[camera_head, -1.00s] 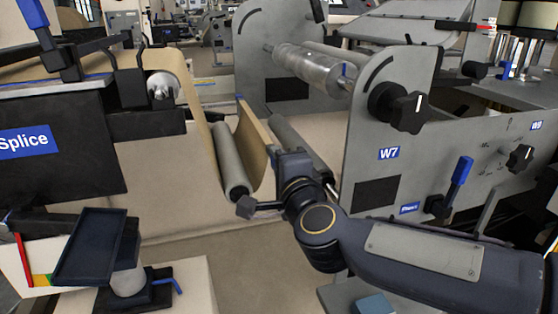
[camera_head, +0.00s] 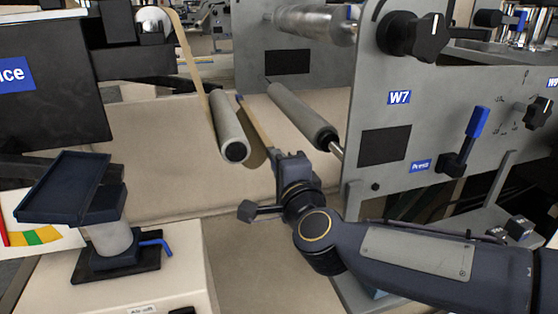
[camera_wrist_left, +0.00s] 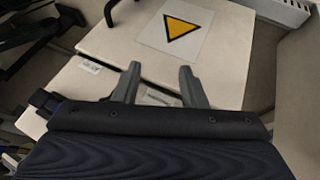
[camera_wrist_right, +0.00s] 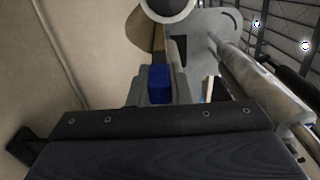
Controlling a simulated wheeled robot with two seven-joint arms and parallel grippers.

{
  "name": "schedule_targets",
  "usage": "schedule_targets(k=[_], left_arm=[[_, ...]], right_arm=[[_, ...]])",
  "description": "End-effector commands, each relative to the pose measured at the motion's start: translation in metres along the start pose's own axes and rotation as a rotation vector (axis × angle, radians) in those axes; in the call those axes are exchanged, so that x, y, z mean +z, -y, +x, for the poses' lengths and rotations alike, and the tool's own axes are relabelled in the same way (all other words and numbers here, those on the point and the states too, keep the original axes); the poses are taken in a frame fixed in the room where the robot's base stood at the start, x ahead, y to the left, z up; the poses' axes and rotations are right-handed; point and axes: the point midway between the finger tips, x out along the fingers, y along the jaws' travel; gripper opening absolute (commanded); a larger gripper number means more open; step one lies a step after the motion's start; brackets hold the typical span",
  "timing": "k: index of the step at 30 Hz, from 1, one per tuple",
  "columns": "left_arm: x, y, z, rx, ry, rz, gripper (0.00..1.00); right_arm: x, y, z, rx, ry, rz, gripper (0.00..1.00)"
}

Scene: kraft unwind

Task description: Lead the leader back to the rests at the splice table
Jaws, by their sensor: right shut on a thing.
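That gripper is shut on the leader's end, where a blue piece (camera_wrist_right: 159,84) shows between the fingers in the right wrist view. It is beside the low end of the rollers, in front of the W7 frame. The splice table (camera_head: 50,105), black with a blue label, stands at the left. I cannot make out its rests. My left gripper (camera_wrist_left: 158,85) is open and empty, above a pale surface with a yellow warning sign.
A second grey roller (camera_head: 302,116) lies right of the leader. The W7 side plate (camera_head: 375,195) with a knob and blue-tipped lever (camera_head: 467,140) stands close at right. A dark tray on a post (camera_head: 65,187) stands front left. The floor between looks clear.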

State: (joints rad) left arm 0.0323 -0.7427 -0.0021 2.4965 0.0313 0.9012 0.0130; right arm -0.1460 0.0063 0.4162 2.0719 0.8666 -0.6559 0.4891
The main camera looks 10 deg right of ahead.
Motion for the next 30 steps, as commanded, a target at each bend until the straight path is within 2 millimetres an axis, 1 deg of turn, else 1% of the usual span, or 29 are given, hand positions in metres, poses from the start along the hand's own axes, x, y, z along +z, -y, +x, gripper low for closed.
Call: schedule_targets(k=[1, 12, 24, 30], left_arm=[[0.001, 0.001, 0.002, 0.0, 0.0, 0.0, 0.38], [0.001, 0.001, 0.001, 0.0, 0.0, 0.0, 0.38], [0.001, 0.001, 0.001, 0.0, 0.0, 0.0, 0.38], [0.001, 0.001, 0.002, 0.0, 0.0, 0.0, 0.38]], right_arm=[[0.0, -0.003, 0.0, -0.002, 0.0, 0.0, 0.0], [0.001, -0.005, 0.0, -0.001, 0.0, 0.0, 0.0], [0.025, -0.039, 0.001, 0.001, 0.003, -0.002, 0.0], [0.028, -0.045, 0.0, -0.002, 0.001, 0.0, 0.0]])
